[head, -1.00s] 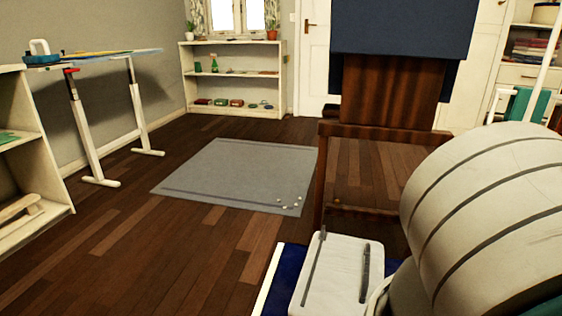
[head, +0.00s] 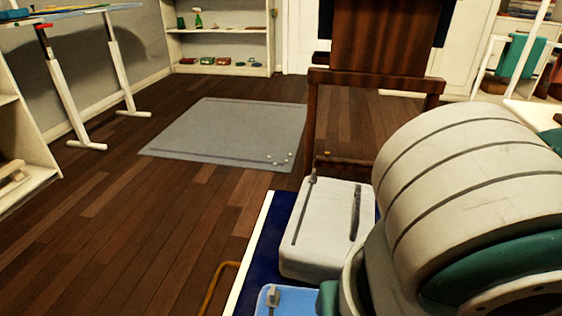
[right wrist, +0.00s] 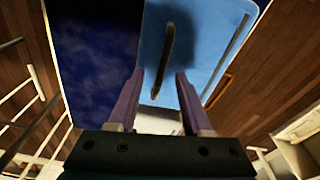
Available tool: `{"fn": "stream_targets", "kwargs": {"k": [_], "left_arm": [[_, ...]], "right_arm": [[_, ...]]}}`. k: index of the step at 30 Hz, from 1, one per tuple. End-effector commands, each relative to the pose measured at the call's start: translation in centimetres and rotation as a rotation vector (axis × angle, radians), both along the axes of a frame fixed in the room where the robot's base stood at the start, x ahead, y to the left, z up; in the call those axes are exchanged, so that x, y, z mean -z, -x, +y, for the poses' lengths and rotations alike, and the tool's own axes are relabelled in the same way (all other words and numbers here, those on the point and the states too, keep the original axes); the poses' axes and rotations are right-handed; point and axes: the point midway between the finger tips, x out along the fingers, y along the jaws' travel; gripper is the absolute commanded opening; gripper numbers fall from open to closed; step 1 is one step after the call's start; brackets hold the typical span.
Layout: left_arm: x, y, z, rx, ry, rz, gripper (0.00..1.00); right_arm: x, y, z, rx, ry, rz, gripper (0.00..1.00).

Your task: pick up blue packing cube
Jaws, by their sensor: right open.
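The blue packing cube (head: 268,301) shows at the bottom edge of the head view, partly cut off and partly hidden by my right arm. In the right wrist view the blue cube (right wrist: 205,35) fills the upper middle, with a dark strap-like handle on its face and a shadow across it. My right gripper (right wrist: 160,73) is open, its two purple-grey fingers spread in front of the cube with the handle between and beyond their tips. Nothing is held. I cannot tell the exact gap to the cube. My left gripper is not in view.
A white packing cube (head: 325,225) with dark strips lies beyond the blue one on the dark navy bed cover (head: 272,236). A wooden chair (head: 340,160) stands behind the bed. A grey rug (head: 225,135) and open floor lie to the left.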

Motion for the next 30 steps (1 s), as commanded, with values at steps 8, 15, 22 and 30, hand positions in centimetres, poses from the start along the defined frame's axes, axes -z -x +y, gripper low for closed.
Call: {"fn": "stream_targets", "kwargs": {"k": [8,15,22,30], "left_arm": [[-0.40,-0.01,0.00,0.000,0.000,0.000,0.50],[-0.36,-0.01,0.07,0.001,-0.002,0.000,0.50],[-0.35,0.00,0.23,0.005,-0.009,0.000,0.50],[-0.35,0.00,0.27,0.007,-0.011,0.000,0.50]], "right_arm": [[0.21,0.04,-0.01,0.000,0.001,0.001,0.49],[0.25,0.01,-0.01,0.000,0.000,0.000,0.49],[0.25,0.00,-0.01,0.000,0.000,0.000,0.23],[0.25,0.00,-0.02,0.000,0.001,0.000,0.00]]}}
